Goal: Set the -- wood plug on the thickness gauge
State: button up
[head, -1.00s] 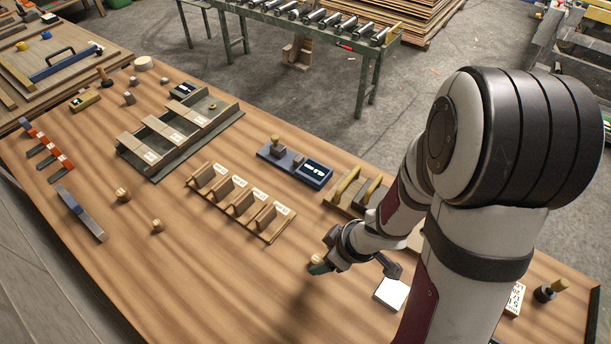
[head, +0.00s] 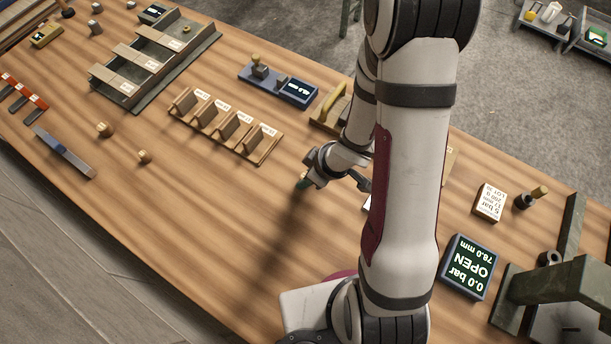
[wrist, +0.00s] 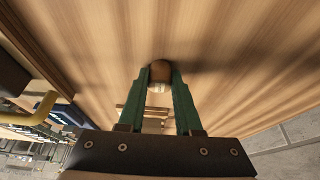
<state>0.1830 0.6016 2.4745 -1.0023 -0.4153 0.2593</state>
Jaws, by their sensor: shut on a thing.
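My gripper (head: 304,182) is low over the middle of the bench, with its green fingers shut on a wood plug. In the wrist view the plug (wrist: 159,71) is a small brown cylinder with a paler lower part, held between the fingertips. I cannot tell whether it touches the bench. The thickness gauge (head: 279,85) looks to be the dark blue device with a wooden-knobbed post and a lit display, behind my gripper. Its reading is too small to make out. Its measuring spot looks empty. Two other wood plugs, (head: 105,130) and (head: 145,156), stand loose at the left.
A wooden rack with labelled slots (head: 222,128) stands between the plugs and the gauge. A yellow-handled holder (head: 330,108) is close to the gauge's right. A press with a display reading OPEN (head: 471,266) stands at the right.

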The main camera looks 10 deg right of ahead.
grip_shut()
jog(key=shift+r, duration=0.1)
notch_tip(320, 180, up, 17)
jog(key=w+d+f, duration=0.2)
jog(key=w+d, duration=0.1)
jog(key=w, duration=0.6)
jog(key=w+d+f, duration=0.1)
jog(key=w+d, duration=0.1)
jog(key=w, duration=0.6)
jog(key=w+d+f, duration=0.2)
jog(key=w+d, duration=0.1)
jog(key=w, duration=0.6)
send_over(271, 80)
jog(key=s+d, duration=0.1)
notch_tip(271, 80, down, 6)
jog(key=shift+d+f, duration=0.1)
jog(key=shift+f, duration=2.25)
jog(key=shift+f, duration=0.1)
